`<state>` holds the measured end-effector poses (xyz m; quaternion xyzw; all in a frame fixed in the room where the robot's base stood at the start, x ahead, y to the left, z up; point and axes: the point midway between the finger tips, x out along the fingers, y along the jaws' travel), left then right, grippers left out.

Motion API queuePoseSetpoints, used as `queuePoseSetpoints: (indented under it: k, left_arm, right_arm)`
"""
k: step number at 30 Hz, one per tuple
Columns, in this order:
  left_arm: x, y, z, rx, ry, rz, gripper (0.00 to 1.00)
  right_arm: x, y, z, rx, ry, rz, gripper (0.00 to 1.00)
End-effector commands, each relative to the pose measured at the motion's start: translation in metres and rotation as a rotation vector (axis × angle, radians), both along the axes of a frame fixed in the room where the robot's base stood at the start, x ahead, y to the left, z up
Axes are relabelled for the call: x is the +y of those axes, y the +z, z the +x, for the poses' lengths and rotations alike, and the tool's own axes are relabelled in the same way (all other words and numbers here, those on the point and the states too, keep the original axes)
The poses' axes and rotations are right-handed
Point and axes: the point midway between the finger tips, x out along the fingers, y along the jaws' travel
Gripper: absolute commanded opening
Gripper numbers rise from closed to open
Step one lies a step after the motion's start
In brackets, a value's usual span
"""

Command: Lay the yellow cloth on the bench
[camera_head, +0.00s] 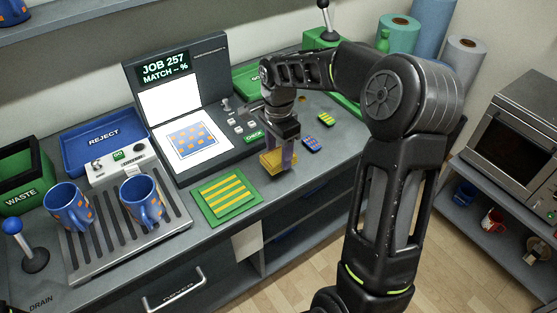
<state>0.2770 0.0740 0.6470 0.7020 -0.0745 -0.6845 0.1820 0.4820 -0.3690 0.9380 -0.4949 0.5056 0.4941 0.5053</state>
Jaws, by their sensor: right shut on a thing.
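The yellow cloth (272,165) shows as a small folded yellow piece between the fingers of my right gripper (282,158). My right gripper is shut on it and points down over the bench (262,183), just right of the green mat with yellow stripes. Part of the cloth is hidden by the fingers. I cannot tell whether the cloth touches the bench top. My left gripper is not in view.
The striped mat (226,195) lies near the front edge. Two blue mugs with orange spots (67,208) (142,199) stand on the slatted tray (102,250). The console (197,101) is behind. Small striped and spotted pads (325,117) (311,144) lie right of the gripper.

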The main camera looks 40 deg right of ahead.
Motion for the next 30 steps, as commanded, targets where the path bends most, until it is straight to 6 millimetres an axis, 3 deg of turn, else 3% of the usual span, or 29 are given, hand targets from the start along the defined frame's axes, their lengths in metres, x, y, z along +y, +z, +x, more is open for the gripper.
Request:
queuePoseSetpoints:
  k: [7, 20, 21, 28, 30]
  left_arm:
    - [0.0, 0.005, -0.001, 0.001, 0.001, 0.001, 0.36]
    - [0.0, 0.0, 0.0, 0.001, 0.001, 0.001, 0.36]
    - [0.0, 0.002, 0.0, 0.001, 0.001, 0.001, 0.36]
    - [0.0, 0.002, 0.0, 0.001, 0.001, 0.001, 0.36]
    - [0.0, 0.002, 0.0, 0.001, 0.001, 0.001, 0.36]
  right_arm:
    - [0.0, -0.031, -0.001, 0.003, 0.001, 0.001, 0.21]
    - [0.0, -0.039, 0.0, 0.001, 0.001, 0.001, 0.21]
    - [0.0, -0.037, 0.0, 0.001, 0.0, 0.001, 0.57]
    - [0.0, -0.037, 0.0, 0.001, 0.0, 0.001, 0.75]
    - [0.0, -0.037, 0.0, 0.001, 0.0, 0.001, 0.75]
